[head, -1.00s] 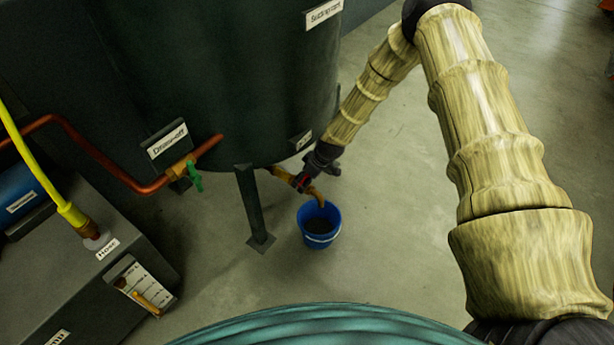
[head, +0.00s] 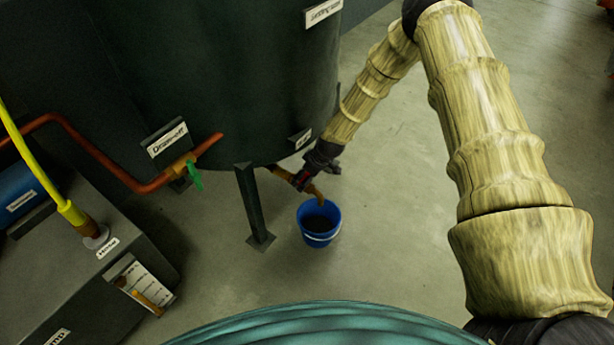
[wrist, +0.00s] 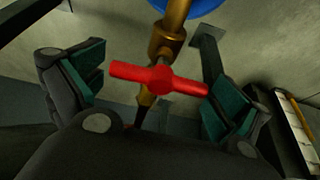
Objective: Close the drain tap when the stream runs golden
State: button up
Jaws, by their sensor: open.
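The drain tap has a brass body (wrist: 165,45) and a red bar handle (wrist: 158,78), seen in the wrist view. The handle lies crosswise to the brass pipe. My gripper (wrist: 155,82) is open, with one teal-padded finger on each side of the handle. The handle's right end is close to the right pad; I cannot tell if they touch. In the head view my gripper (head: 306,178) is at the tap under the dark tank (head: 225,90). A brownish spout or stream (head: 318,194) reaches down over a blue bucket (head: 319,236) with dark contents. I cannot tell the stream's colour clearly.
A green-handled valve (head: 194,176) sits on the copper pipe (head: 130,183) to the left. A tank leg (head: 252,205) stands left of the bucket. A grey box (head: 85,265) with a yellow hose (head: 45,180) is at lower left. The floor at right is open.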

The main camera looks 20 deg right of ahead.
jog(key=v, duration=1.1)
jog(key=shift+r, duration=0.3)
jog(key=shift+s+d, duration=0.1)
jog(key=shift+d, duration=0.05)
jog(key=s+a+f+m+g, duration=0.1)
jog(key=s+f, duration=0.3)
jog(key=s, duration=0.3)
jog(key=s+a+f+m+h, duration=0.15)
jog(key=s+f, duration=0.25)
jog(key=s, duration=0.4)
jog(key=s+a+f+m+g, duration=0.1)
jog(key=s+f, duration=0.3)
jog(key=s, duration=0.3)
jog(key=s+m+g, duration=0.2)
jog(key=s+m, duration=0.2)
jog(key=s, duration=1.9)
notch_tip(320, 180, up, 22)
jog(key=h+p, duration=0.1)
jog(key=p, duration=2.1)
jog(key=shift+w+d, duration=0.2)
jog(key=shift+d, duration=0.15)
